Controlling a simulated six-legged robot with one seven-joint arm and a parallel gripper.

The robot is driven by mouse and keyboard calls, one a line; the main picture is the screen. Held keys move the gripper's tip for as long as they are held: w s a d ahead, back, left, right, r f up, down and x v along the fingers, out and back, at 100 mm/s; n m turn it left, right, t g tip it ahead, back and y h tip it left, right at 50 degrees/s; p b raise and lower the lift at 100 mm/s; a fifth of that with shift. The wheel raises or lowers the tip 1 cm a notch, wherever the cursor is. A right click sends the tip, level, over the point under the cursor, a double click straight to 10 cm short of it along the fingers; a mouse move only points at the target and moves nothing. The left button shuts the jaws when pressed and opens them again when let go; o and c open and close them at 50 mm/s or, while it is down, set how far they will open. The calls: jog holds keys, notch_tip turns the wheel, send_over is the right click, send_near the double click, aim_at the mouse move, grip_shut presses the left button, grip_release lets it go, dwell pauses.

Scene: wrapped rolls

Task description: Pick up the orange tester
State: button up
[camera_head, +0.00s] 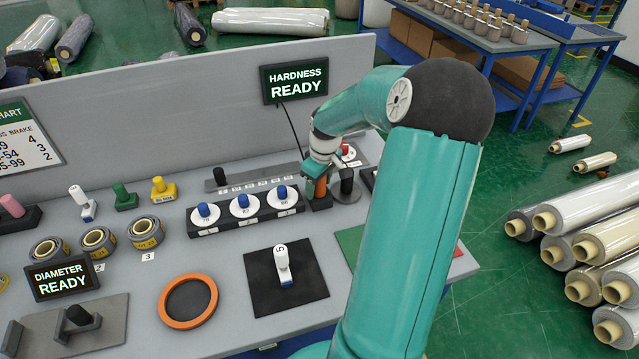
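The orange tester (320,187) stands upright at the back of the grey bench, right of the row of blue-topped pieces. My gripper (318,172) is at its top, reaching down from above. The gripper covers the upper part of the tester, and the fingers are small and partly hidden, so I cannot tell whether they are closed on it. A cable runs from the HARDNESS READY display (295,79) down toward the tester.
A black rack with blue-topped pieces (243,205) stands just left of the tester. A black knob on a round base (346,185) and a red-topped piece (346,150) are close on the right. A grey panel (170,110) rises behind. An orange ring (188,322) lies nearer the front.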

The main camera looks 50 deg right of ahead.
jog(key=c, duration=1.1)
grip_shut()
jog(key=shift+r, duration=0.15)
